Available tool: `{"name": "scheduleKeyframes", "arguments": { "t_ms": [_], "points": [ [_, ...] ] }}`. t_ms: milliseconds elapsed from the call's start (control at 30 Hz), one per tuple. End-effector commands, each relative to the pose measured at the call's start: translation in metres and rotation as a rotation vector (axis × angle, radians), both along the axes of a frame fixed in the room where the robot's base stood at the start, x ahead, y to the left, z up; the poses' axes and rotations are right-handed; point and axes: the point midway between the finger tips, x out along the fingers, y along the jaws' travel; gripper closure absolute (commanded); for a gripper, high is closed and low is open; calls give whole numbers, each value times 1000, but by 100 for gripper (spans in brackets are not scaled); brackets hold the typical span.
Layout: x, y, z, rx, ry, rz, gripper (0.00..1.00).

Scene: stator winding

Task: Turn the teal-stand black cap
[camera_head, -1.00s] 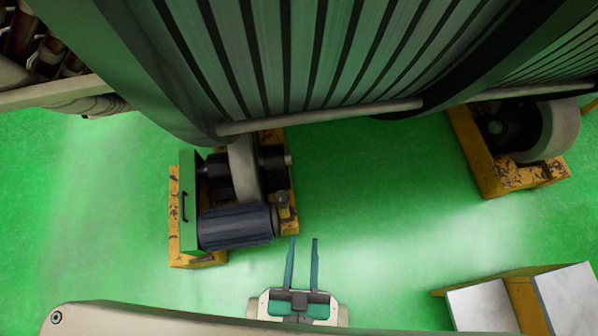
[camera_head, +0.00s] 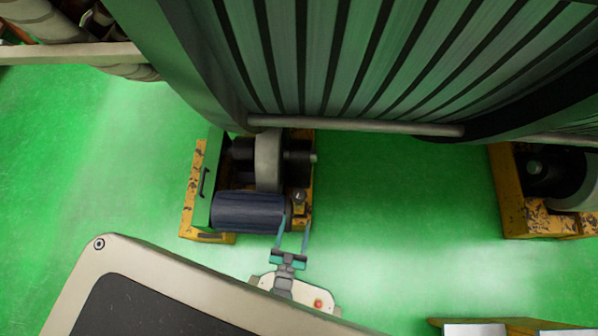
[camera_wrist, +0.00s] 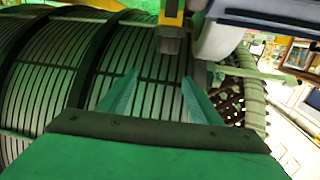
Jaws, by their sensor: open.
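My gripper (camera_head: 296,220) is open and empty, its two thin teal fingers pointing up the picture. In the head view its fingertips overlap the right end of a dark blue motor (camera_head: 248,212) and lie just below a small dark knob (camera_head: 299,196) on a yellow roller base (camera_head: 188,215). I cannot tell whether they touch anything. A green upright plate (camera_head: 201,185) stands at the base's left. I cannot pick out a teal stand with a black cap for certain. In the wrist view the open fingers (camera_wrist: 160,76) point toward the large slotted stator.
The large ribbed stator (camera_head: 350,60) fills the top of the head view, above a grey roller wheel (camera_head: 268,160). A second yellow roller base (camera_head: 512,200) stands at the right. Yellow-and-white blocks (camera_head: 475,328) are at the lower right. The green floor (camera_head: 400,220) between is clear.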

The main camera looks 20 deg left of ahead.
Motion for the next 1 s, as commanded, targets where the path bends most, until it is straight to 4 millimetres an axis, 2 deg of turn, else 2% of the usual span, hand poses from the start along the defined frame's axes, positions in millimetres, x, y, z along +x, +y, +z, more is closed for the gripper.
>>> {"name": "scheduleKeyframes", "arguments": {
  "t_ms": [33, 100, 300, 533, 1000],
  "points": [
    [8, 5, -12, -5, -9, 9, 42],
    [15, 9, -24, -13, -21, 15, 42],
    [25, 15, -43, -28, -41, 24, 42],
    [42, 17, -45, -31, -47, 22, 42],
    [117, 29, -45, -31, -44, 21, 42]
  ]
}}
